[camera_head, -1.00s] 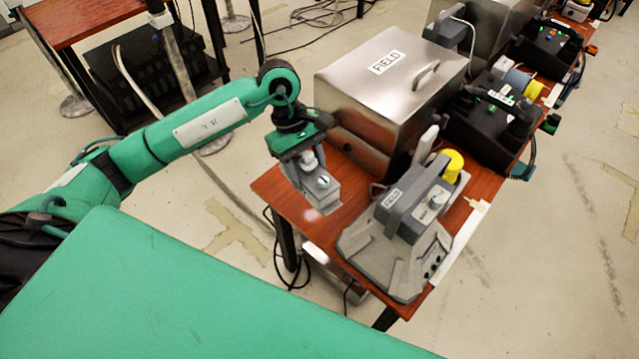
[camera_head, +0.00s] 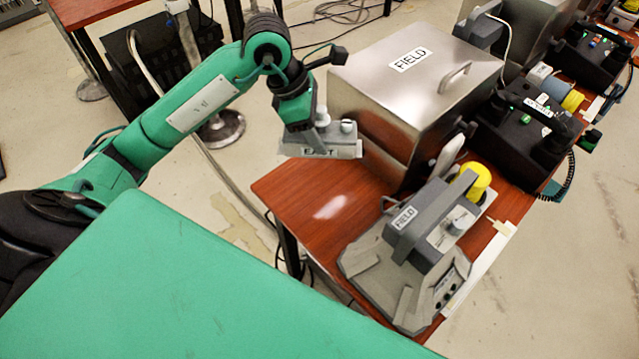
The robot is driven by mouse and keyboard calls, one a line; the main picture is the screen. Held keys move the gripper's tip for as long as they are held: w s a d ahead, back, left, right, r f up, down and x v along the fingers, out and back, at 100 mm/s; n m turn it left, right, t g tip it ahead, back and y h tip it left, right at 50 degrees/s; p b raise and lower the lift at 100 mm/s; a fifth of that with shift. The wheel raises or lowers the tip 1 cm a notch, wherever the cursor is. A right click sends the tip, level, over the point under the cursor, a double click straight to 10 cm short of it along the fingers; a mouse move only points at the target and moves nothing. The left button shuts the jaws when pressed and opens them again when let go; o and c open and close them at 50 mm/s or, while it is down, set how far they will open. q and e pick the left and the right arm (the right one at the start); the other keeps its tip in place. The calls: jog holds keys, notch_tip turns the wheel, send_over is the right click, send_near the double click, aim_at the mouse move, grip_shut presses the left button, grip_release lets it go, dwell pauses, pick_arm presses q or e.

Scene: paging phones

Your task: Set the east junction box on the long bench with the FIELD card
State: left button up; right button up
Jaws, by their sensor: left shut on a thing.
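A small grey junction box (camera_head: 343,139) with a label reading EAST is held in my left gripper (camera_head: 316,122), which is shut on it. The gripper's fingertips are partly hidden. The box appears raised above the near left end of the red-brown wooden bench (camera_head: 285,194), in front of the steel case. A FIELD card (camera_head: 410,59) lies on the steel case (camera_head: 385,85), and another FIELD label (camera_head: 404,217) is on the grey desk phone (camera_head: 430,240). My right gripper is not in view.
Bare bench top lies left of the grey phone. A yellow cylinder (camera_head: 476,181) stands behind the phone. Black phones (camera_head: 520,128) and another steel case (camera_head: 540,25) line the bench farther back. A second table (camera_head: 85,10) is at the upper left.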

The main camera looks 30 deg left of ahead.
pick_arm(q)
notch_tip(320, 180, down, 17)
jog(key=shift+f, duration=0.1)
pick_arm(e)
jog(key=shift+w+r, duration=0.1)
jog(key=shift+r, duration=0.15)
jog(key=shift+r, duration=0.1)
